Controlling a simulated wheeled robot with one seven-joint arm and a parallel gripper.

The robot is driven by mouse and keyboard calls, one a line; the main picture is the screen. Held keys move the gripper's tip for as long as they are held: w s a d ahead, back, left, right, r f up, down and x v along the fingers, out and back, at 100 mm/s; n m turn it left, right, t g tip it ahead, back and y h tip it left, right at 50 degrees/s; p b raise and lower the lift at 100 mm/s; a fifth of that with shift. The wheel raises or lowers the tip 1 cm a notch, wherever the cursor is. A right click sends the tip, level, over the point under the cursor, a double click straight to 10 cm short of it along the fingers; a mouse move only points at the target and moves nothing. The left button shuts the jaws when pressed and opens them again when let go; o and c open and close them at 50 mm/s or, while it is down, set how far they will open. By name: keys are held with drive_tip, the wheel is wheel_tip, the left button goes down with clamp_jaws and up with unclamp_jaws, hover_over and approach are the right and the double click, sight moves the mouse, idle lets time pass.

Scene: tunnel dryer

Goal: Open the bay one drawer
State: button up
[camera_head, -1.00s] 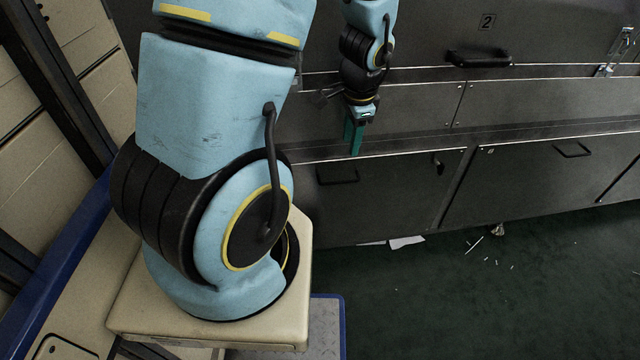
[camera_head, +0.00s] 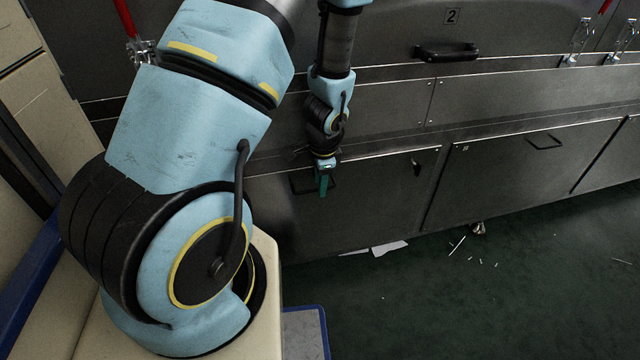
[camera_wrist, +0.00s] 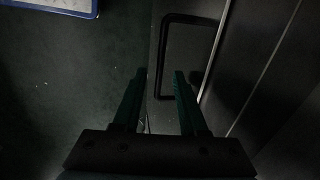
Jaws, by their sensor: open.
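The drawer front (camera_head: 380,192) is a dark grey panel low on the machine, left of a similar panel. It looks closed, level with its neighbour. Its black loop handle (camera_head: 296,184) is partly hidden behind my gripper (camera_head: 323,188). In the wrist view, my gripper (camera_wrist: 159,75) is open and empty, with two green fingers. The long bar of the handle (camera_wrist: 163,50) lines up between the fingertips there. I cannot tell whether the fingers touch it. No bay one label is readable.
A neighbouring lower panel with its own handle (camera_head: 544,142) is at the right. Above is a hood marked 2 with a black handle (camera_head: 446,52). The dark green floor (camera_head: 450,300) is mostly clear, with white scraps (camera_head: 388,248) near the machine.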

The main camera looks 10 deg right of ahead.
drive_tip(key=shift+f, duration=0.2)
clamp_jaws()
idle(1.4)
